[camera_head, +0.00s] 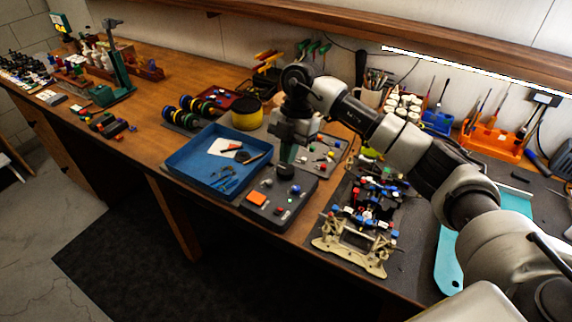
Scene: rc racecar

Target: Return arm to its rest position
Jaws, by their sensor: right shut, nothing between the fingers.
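My right arm comes in from the lower right and reaches over the workbench. Its gripper (288,152) points down above the back edge of a dark tray of small parts, to the right of the blue tray. The gripper is small and dark in the view; its fingers look closed with nothing held. The racecar chassis (352,246) lies on a dark mat, right of the gripper and below the arm, apart from it. My left gripper is not in view.
The blue tray (180,160) holds tools and a white card. The dark parts tray (304,198) lies beside it. An orange tool rack (493,142), a blue holder (437,122) and white jars stand at the back right. A shelf (400,35) runs above the bench. Bare wood (150,140) lies left.

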